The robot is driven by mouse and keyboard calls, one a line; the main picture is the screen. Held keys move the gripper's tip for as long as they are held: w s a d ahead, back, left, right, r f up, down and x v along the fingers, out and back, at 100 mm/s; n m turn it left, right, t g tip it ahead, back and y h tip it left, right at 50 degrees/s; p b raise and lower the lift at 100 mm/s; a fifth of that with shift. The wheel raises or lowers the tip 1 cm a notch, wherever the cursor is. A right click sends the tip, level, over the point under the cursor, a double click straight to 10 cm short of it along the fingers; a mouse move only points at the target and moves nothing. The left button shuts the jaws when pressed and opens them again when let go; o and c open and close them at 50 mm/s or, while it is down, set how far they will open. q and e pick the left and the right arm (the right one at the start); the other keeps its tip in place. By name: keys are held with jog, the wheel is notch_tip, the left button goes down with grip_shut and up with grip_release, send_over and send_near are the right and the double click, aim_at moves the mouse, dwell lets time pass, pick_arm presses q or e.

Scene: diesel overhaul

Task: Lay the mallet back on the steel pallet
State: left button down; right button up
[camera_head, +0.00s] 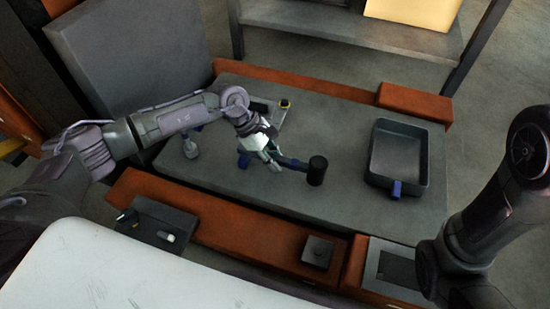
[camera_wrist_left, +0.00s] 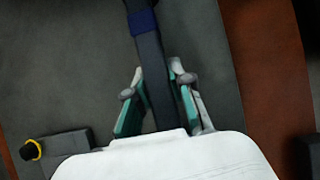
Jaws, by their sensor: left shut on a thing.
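The mallet has a black head (camera_head: 317,171) and a dark handle with a blue band. In the head view my left gripper (camera_head: 274,158) is shut on the handle, with the head out to the right. In the left wrist view the handle (camera_wrist_left: 151,70) runs between the green-padded fingers of my left gripper (camera_wrist_left: 156,98), and the mallet head is out of frame. The grey top of the steel pallet (camera_head: 345,120) lies beneath the mallet. I cannot tell whether the mallet touches it. My right arm shows at the right, but its gripper is out of frame.
A dark tray (camera_head: 377,180) with a blue clip stands right of the mallet. Orange beams (camera_head: 225,222) edge the pallet. Grey surface between mallet and tray is clear.

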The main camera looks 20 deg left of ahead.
pick_arm(q)
jog(key=shift+f, duration=0.15)
jog(key=shift+f+b, duration=0.8)
jog(key=shift+f, duration=0.15)
jog(key=c, duration=0.9)
grip_release()
jog(key=shift+c, duration=0.2)
jog(key=v, duration=1.2)
jog(key=shift+d, duration=0.1)
